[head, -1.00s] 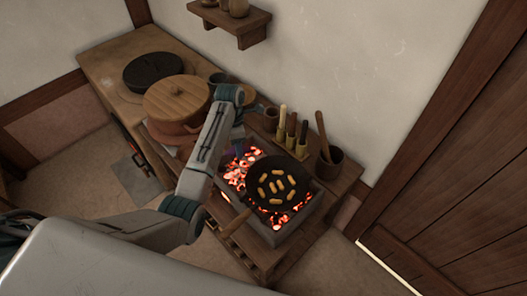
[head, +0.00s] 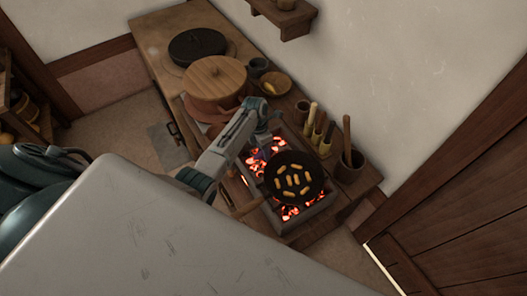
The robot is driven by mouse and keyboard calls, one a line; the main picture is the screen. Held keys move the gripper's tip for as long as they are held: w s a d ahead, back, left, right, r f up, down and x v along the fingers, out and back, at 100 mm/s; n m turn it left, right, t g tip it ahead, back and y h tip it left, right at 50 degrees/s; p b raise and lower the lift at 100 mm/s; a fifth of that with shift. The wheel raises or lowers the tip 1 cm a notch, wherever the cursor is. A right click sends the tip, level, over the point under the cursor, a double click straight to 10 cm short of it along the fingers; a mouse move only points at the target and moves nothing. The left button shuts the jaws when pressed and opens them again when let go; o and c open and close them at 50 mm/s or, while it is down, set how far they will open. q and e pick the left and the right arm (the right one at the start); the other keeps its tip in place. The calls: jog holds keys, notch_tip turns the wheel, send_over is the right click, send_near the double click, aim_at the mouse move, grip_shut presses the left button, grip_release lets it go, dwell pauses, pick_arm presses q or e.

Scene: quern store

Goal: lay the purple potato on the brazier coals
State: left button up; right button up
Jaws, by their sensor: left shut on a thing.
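The brazier (head: 322,207) is a grey box of glowing red coals (head: 256,167) on the wooden bench. My left gripper (head: 262,148) points down over the coals at the brazier's far left end, beside the pan. It is shut on a small dark purple thing, the purple potato (head: 262,156), mostly hidden by the gripper and arm. I cannot tell whether the potato touches the coals. My right gripper is not in view.
A black pan (head: 295,181) with several small brown pieces covers the brazier's right part. A lidded pot (head: 215,82), a dark round lid (head: 197,46), a small bowl (head: 275,84) and holders with utensils (head: 348,165) stand around it on the bench (head: 160,28).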

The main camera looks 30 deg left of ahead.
pick_arm(q)
jog(key=shift+f, duration=0.55)
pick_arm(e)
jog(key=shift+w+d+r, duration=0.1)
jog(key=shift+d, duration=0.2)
